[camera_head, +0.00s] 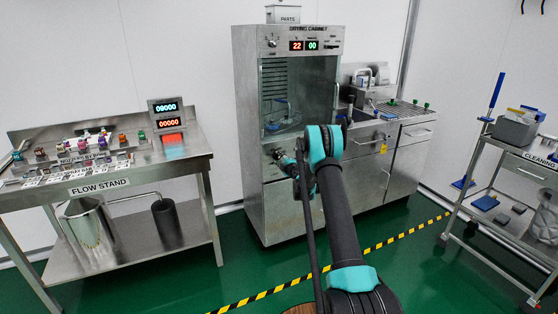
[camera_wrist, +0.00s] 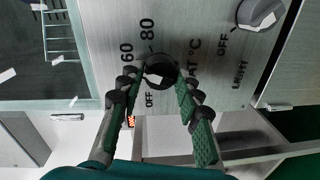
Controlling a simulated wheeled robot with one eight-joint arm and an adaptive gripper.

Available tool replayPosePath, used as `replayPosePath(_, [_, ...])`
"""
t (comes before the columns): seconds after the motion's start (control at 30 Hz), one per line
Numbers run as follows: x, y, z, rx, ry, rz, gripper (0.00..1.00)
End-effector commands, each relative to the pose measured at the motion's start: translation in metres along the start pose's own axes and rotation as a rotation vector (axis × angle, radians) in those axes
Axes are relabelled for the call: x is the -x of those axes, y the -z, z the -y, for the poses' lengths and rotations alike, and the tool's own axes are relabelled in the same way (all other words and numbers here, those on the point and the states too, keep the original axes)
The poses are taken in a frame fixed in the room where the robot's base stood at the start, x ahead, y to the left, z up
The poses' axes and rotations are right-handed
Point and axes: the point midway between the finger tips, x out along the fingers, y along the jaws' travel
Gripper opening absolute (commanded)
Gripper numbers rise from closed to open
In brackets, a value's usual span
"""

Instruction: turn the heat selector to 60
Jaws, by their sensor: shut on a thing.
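The heat selector (camera_wrist: 161,69) is a round dark knob on a steel panel in the wrist view. The panel appears rotated, with "60", "80", "OFF" and partly hidden "HEAT °C" lettering around the knob. A pale mark shows on the knob's lower-left side; its exact setting is hard to tell. My gripper (camera_wrist: 159,82) is shut on the knob, with one finger on each side. In the head view my gripper (camera_head: 281,157) is at the front panel of the drying cabinet (camera_head: 248,190), below the glass door; the knob is hidden there.
A grey light knob (camera_wrist: 259,13) is at the upper right in the wrist view. In the head view the flow stand (camera_head: 190,158) is at left, a sink counter (camera_head: 408,122) right of the cabinet, and a cleaning cart (camera_head: 520,165) far right. Green floor between them is open.

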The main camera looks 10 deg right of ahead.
Motion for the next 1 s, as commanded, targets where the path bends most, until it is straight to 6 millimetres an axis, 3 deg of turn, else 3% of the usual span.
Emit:
replayPosePath(0.17, [0.001,-0.001,0.001,0.002,0.000,0.001,0.05])
replayPosePath(0.2, [0.001,-0.002,0.001,0.002,0.000,0.002,0.36])
replayPosePath(0.37, [0.001,-0.001,0.001,0.002,0.000,0.001,0.55])
replayPosePath(0.73, [0.005,-0.001,0.000,0.001,0.000,0.001,0.55])
replayPosePath(1.0, [0.051,-0.001,0.000,0.001,0.000,0.003,0.55])
